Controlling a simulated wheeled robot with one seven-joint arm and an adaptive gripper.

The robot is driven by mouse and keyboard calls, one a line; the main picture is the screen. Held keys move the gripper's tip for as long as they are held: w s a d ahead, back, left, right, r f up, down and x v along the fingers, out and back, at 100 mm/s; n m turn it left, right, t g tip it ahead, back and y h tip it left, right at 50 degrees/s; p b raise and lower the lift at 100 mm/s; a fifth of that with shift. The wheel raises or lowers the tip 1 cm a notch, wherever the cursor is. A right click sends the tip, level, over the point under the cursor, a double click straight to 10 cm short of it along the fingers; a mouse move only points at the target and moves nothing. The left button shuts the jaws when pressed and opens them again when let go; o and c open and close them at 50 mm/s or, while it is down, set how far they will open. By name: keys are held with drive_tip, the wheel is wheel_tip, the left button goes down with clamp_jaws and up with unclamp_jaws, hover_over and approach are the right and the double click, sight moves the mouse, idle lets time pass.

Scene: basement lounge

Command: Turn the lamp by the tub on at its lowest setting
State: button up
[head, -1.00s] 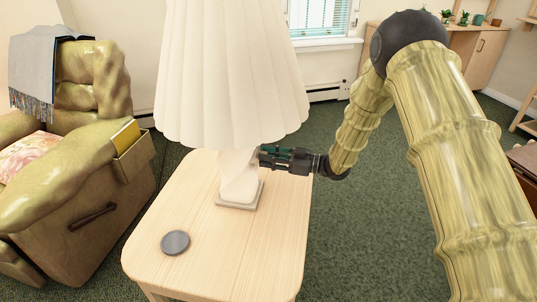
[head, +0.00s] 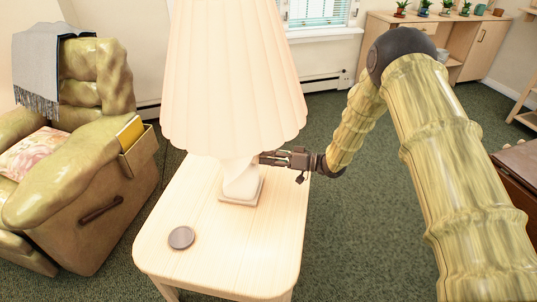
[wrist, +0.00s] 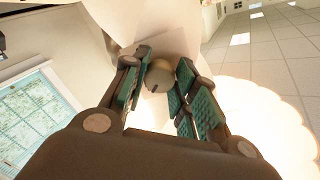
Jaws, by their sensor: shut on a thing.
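The lamp has a large pleated cream shade (head: 232,80) and a white twisted base (head: 240,178) on a square foot. It stands upright on a light wooden side table (head: 215,275). The shade glows warm and the tabletop is brightly lit, so the lamp is on. My gripper (head: 264,158) reaches in from the right, just under the shade. In the wrist view, a small round knob (wrist: 159,76) with a dark slot sits between the fingers of my gripper (wrist: 158,88), which is shut on it. The knob is hidden in the head view.
A dark round coaster (head: 181,238) lies on the table's front left. A green armchair (head: 100,215) with a grey throw (head: 38,65) stands to the left. A cabinet (head: 484,48) with small plants is at the back right. Open green carpet lies right of the table.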

drive_tip(key=shift+m, duration=0.3)
drive_tip(key=o, duration=1.1)
drive_tip(key=shift+c, duration=0.2)
drive_tip(key=v, duration=1.2)
